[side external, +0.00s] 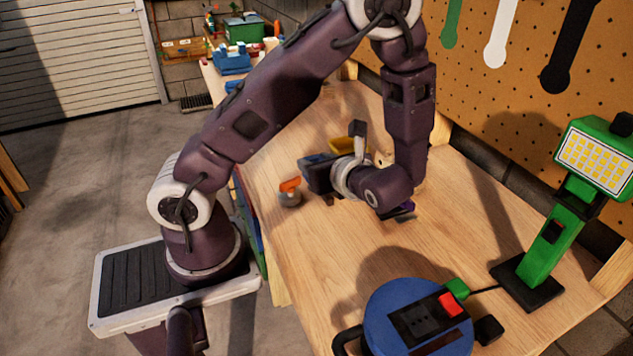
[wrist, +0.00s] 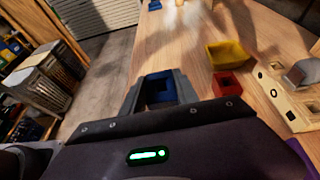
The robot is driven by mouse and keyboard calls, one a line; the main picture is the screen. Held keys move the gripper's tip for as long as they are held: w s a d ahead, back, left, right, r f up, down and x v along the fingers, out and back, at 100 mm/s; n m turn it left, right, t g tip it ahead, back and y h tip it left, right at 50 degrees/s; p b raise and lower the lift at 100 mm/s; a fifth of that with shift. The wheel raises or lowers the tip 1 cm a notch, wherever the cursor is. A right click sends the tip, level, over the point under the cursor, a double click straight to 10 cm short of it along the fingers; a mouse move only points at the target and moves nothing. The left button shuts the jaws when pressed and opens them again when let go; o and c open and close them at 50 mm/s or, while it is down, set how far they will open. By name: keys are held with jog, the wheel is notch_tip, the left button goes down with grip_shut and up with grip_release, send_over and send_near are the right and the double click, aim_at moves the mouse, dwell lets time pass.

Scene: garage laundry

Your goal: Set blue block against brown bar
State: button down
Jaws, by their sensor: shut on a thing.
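My gripper (wrist: 158,88) is shut on a blue block (wrist: 161,95), which sits between the two grey fingers in the wrist view. In the side external view my gripper (side external: 312,168) is low over the wooden workbench, and the block cannot be made out there. Whether the block touches the bench I cannot tell. I cannot clearly pick out a brown bar in either view.
In the wrist view a yellow bin (wrist: 229,54) and a red block (wrist: 227,83) stand right of my gripper, with a pale holed piece (wrist: 272,90) farther right. An orange-topped item (side external: 290,190) is close by. A blue cable reel (side external: 385,305) and green lamp (side external: 545,245) stand at the front right.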

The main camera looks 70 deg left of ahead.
jog(key=w+d+r+m+t+h, duration=0.2)
jog(key=w+r+m+t, duration=0.35)
jog(key=w+t, duration=0.25)
jog(key=w+d+r+m+t+h, duration=0.3)
jog(key=w+d+m+t+h, duration=0.35)
jog(key=d+m, duration=0.35)
jog(key=w+a+f+n+g+y, duration=0.1)
jog(key=w+a+n+g+y, duration=0.2)
jog(key=a, duration=0.7)
jog(key=w+a+f+n+g+y, duration=0.1)
jog(key=a+f+n+g+y, duration=0.25)
jog(key=a, duration=0.65)
jog(key=s+a+f+n+g+y, duration=0.1)
jog(key=s+a+n+g, duration=0.25)
jog(key=a, duration=0.55)
jog(key=s+a+n+g+y, duration=0.15)
jog(key=a+n+g, duration=0.3)
jog(key=a, duration=0.55)
jog(key=shift+t+h, duration=0.25)
jog(key=shift+t, duration=0.15)
jog(key=f, duration=0.6)
jog(key=s+f, duration=0.1)
jog(key=f, duration=0.3)
jog(key=shift+a+f, duration=0.1)
jog(key=shift+a, duration=0.25)
jog(key=shift+f, duration=0.1)
